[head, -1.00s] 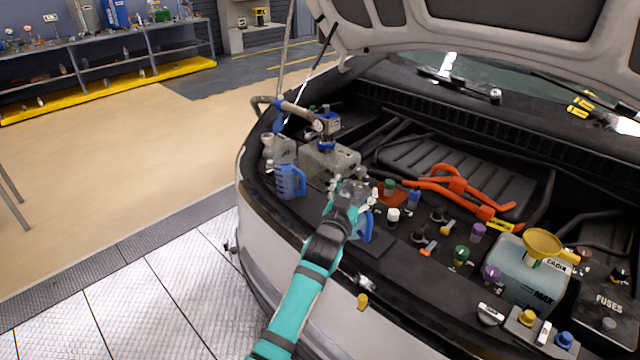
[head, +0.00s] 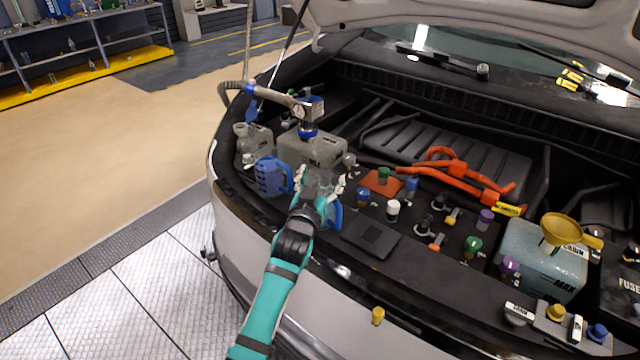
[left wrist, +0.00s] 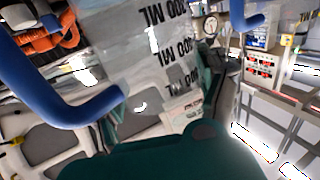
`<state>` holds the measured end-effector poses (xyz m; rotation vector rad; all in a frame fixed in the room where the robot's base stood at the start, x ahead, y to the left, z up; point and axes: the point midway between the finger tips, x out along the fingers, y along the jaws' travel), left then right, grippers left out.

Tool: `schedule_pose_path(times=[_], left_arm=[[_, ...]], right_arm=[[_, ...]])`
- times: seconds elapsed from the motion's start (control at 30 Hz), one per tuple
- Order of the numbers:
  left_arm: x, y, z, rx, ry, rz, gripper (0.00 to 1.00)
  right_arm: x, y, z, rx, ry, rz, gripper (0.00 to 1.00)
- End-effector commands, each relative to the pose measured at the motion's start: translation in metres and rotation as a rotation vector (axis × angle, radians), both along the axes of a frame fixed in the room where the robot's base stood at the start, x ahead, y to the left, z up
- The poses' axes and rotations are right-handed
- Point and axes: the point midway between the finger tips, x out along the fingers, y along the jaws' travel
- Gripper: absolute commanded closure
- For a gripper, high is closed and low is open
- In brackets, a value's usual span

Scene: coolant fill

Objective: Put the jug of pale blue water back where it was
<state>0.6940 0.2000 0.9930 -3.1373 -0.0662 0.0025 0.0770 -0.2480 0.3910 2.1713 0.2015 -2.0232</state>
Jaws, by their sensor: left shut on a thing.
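My left gripper (head: 319,186) is shut on a clear jug with a blue handle (head: 334,214), above the front edge of the engine bay. In the left wrist view the jug (left wrist: 150,62) shows its ML markings and the blue handle (left wrist: 62,98) at the left. Its contents look pale, but their colour and level are hard to tell. A second jug, filled deeper blue (head: 270,178), stands just left of the gripper. A dark square pad (head: 371,237) lies bare to the right of the held jug. My right gripper is not in view.
Grey tanks (head: 310,148) with a pump head and hose stand behind the gripper. Several coloured caps, an orange mat (head: 382,183) and orange cables (head: 455,182) lie to the right. A pale blue tank (head: 540,268) with a yellow funnel (head: 566,230) stands at the far right.

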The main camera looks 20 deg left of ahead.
Motion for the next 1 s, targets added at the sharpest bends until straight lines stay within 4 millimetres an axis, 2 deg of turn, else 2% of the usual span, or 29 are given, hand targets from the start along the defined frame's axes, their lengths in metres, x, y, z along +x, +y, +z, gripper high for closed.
schedule_pose_path(times=[0.27,0.3,0.47,0.83,1.0], left_arm=[[0.0,0.0,-0.005,-0.001,0.002,0.0,0.84],[0.0,0.0,-0.006,0.0,0.007,0.001,0.21],[0.0,0.001,-0.005,0.0,0.007,0.001,0.0],[-0.001,0.0,0.0,0.0,0.005,0.001,0.0],[-0.026,-0.001,-0.003,-0.001,0.005,0.0,0.0]], right_arm=[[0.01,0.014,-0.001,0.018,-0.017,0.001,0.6],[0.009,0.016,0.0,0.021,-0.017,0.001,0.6],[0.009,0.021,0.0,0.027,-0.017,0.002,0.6],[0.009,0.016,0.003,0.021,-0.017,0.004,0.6],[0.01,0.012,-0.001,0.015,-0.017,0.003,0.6]])
